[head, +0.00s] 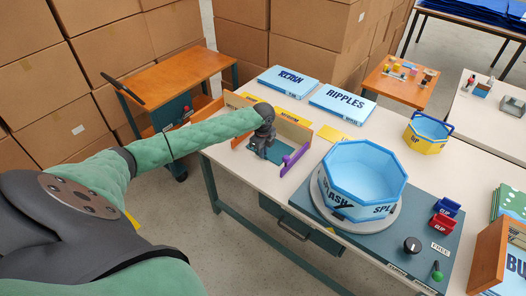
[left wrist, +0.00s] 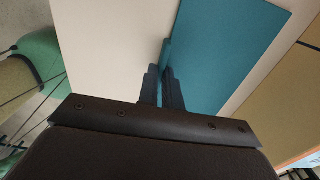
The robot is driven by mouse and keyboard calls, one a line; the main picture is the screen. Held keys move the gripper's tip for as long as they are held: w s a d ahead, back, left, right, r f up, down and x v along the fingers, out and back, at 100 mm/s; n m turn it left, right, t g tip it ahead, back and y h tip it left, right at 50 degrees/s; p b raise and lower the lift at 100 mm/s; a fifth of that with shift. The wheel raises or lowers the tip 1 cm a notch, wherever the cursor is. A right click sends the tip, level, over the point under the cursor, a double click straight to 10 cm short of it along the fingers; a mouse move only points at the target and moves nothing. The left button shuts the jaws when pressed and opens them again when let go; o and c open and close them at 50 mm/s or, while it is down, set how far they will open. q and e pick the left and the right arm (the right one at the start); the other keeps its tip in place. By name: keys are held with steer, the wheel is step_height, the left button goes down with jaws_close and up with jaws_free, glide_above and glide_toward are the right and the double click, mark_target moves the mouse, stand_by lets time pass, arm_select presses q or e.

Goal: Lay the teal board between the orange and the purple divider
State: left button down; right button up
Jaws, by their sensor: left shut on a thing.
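My left gripper (head: 262,146) is at the wooden rack on the table, its arm reaching in from the left. In the left wrist view its fingers (left wrist: 168,92) are shut on the edge of the teal board (left wrist: 228,50). The teal board (head: 279,152) shows partly beside the gripper in the head view, close to the purple divider (head: 294,160), which stands upright on its right. The orange divider (head: 239,142) shows as a small piece left of the gripper, mostly hidden by my arm. I cannot tell whether the board touches the table. My right gripper is out of view.
A blue octagonal pool (head: 365,172) stands on a round base to the right. Flat blue boxes (head: 342,104) lie behind. Bare table shows between rack and pool.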

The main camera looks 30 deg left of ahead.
arm_select(q)
steer(key=c, duration=1.6)
jaws_free()
steer(key=shift+f, duration=0.1)
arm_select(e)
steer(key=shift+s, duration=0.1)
arm_select(q)
steer(key=shift+r, duration=0.55)
steer(key=shift+r+b, duration=1.45)
steer(key=shift+r, duration=4.15)
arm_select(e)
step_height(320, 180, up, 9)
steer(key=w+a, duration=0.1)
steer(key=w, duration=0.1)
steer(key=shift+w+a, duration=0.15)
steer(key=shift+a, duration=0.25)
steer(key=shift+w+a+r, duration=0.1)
arm_select(q)
steer(key=shift+s+f, duration=0.1)
steer(key=shift+s, duration=0.05)
